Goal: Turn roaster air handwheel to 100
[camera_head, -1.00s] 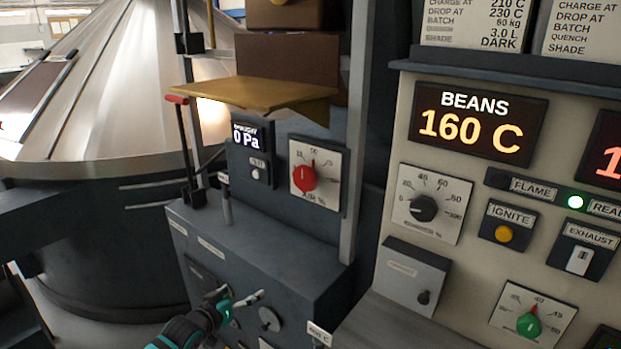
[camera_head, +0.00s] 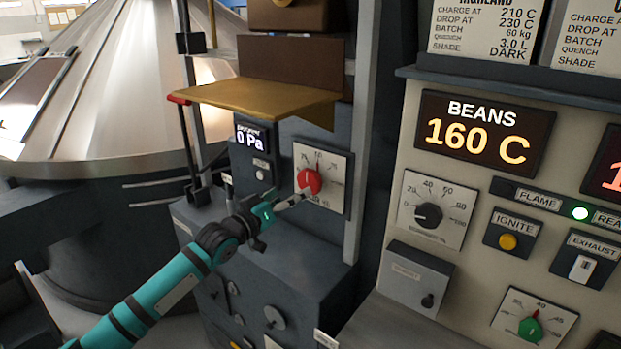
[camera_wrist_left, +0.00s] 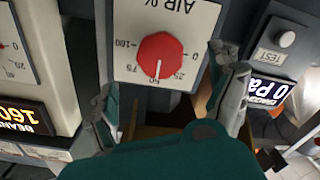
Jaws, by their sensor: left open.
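The roaster air handwheel is a round red knob (camera_head: 310,182) on a white AIR % dial plate (camera_head: 336,165), on the dark panel left of the grey post. In the left wrist view the red knob (camera_wrist_left: 160,55) appears upside down, its white pointer line near the 50 mark. My left gripper (camera_head: 288,202) reaches in from the lower left, its tips just in front of the knob's lower left side. In the left wrist view the gripper (camera_wrist_left: 163,82) is open, its fingers either side of the knob, with nothing between them. Contact with the knob cannot be told. My right gripper is out of view.
A brass tray (camera_head: 255,96) juts out above the dial. A 0 Pa display (camera_head: 252,136) with a test button is left of it. A grey post (camera_head: 362,130) stands right of it. The BEANS panel (camera_head: 485,130) with other knobs is further right.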

